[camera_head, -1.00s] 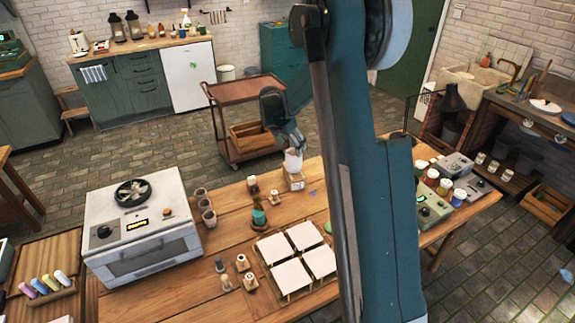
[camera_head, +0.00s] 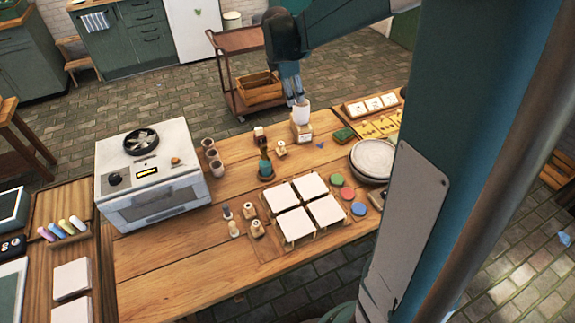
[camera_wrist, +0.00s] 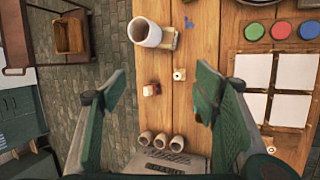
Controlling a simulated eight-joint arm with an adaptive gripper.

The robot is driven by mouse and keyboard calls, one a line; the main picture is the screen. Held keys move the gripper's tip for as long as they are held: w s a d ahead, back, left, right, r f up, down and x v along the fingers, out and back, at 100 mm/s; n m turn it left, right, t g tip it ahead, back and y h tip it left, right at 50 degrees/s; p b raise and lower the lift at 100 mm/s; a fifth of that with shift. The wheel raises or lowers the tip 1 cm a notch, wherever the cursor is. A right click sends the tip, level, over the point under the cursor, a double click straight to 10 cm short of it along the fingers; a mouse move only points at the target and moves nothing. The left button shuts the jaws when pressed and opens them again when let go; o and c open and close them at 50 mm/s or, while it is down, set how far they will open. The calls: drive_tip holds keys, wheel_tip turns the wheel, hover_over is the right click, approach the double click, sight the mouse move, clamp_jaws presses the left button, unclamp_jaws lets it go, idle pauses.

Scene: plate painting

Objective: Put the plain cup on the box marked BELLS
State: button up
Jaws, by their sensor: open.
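A plain white cup (camera_head: 302,112) stands upright on a small wooden box (camera_head: 301,133) near the table's far edge. The wrist view also shows the cup (camera_wrist: 146,33) with the box (camera_wrist: 172,38) partly hidden under it. Any lettering on the box is too small to read. My gripper (camera_head: 297,98) is just above the cup in the head view. In the wrist view my gripper (camera_wrist: 160,88) has its fingers wide apart with nothing between them, and the cup lies beyond the fingertips. I cannot tell whether a finger touches it.
Three small grey cups (camera_head: 213,157) stand beside the white oven (camera_head: 152,178). A dark-topped small bottle (camera_head: 259,134) and a stamp-like piece (camera_head: 281,148) stand near the box. White tiles (camera_head: 311,187), paint discs (camera_head: 347,193) and stacked plates (camera_head: 371,158) fill the right side.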

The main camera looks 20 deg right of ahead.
drive_tip(key=s+a+r+m+t+y, duration=0.1)
drive_tip(key=s+a+r+m, duration=0.1)
drive_tip(key=s+a+m, duration=0.45)
drive_tip(key=s+a+r+m+t+y, duration=0.1)
drive_tip(key=s+a+r, duration=0.2)
drive_tip(key=s, duration=0.7)
drive_tip(key=s+a+r+m, duration=0.2)
drive_tip(key=s+a+m, duration=0.2)
drive_tip(key=s, duration=0.5)
drive_tip(key=s+a+f+m, duration=0.1)
drive_tip(key=s+a+m, duration=0.1)
drive_tip(key=s, duration=0.3)
drive_tip(key=s+a+f+m+t+y, duration=0.1)
drive_tip(key=s+a+f+m, duration=0.1)
drive_tip(key=s, duration=0.4)
drive_tip(key=shift+a+f+m, duration=0.15)
drive_tip(key=shift+a+m, duration=0.1)
drive_tip(key=shift+m, duration=0.4)
drive_tip(key=shift+f+b, duration=0.6)
